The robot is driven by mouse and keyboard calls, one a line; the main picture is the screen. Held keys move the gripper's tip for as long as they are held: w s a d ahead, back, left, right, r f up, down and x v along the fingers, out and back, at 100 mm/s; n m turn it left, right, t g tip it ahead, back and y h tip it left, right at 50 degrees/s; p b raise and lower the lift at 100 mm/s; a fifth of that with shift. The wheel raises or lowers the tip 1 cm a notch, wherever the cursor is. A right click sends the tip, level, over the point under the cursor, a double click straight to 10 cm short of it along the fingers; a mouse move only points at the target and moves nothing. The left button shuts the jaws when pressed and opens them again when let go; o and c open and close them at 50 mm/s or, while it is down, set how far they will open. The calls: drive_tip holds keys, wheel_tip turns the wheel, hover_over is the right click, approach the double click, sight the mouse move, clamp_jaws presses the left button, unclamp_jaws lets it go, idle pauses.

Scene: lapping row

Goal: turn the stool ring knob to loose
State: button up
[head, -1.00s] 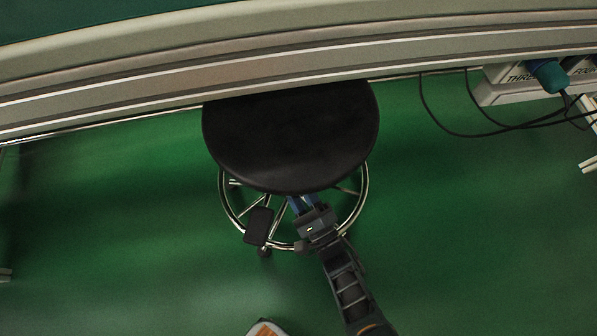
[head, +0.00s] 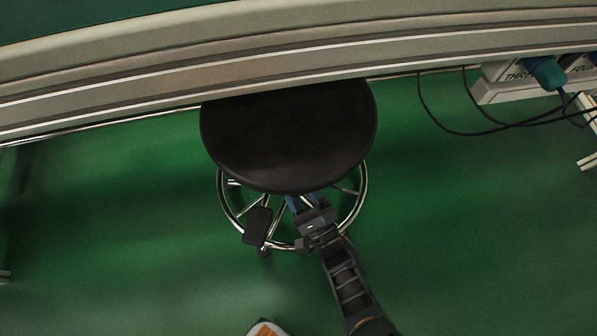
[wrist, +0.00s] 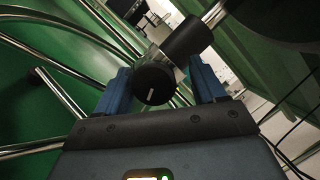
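The black stool seat (head: 288,135) stands partly under the bench edge in the head view, above a chrome foot ring (head: 222,205). In the wrist view, the stool ring knob (wrist: 153,84) is a round black cap with a white line mark, in front of a black cylinder on the chrome frame. My gripper (wrist: 160,66) has its blue fingers on either side of the knob. The left finger is close to the knob; a gap shows at the right finger. In the head view my gripper (head: 306,203) reaches below the seat's front edge, and the seat hides the knob.
The long bench edge (head: 300,60) runs across the top. Black cables (head: 440,122) hang at the right, near a pale labelled box (head: 500,88). A dark pad (head: 257,226) sits by the foot ring at the left. Green floor is open on both sides.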

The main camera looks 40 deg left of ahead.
drive_tip(key=shift+s+f, duration=0.1)
drive_tip(key=shift+s, duration=0.1)
drive_tip(key=shift+r+p, duration=0.4)
drive_tip(key=r+p, duration=0.4)
drive_tip(key=shift+w+d+r, duration=0.2)
drive_tip(key=d+r+p, duration=0.6)
drive_tip(key=d+p, duration=0.2)
drive_tip(key=d, duration=0.3)
drive_tip(key=shift+d+p, duration=0.2)
drive_tip(key=shift+p, duration=0.15)
drive_tip(key=shift+s+f, duration=0.1)
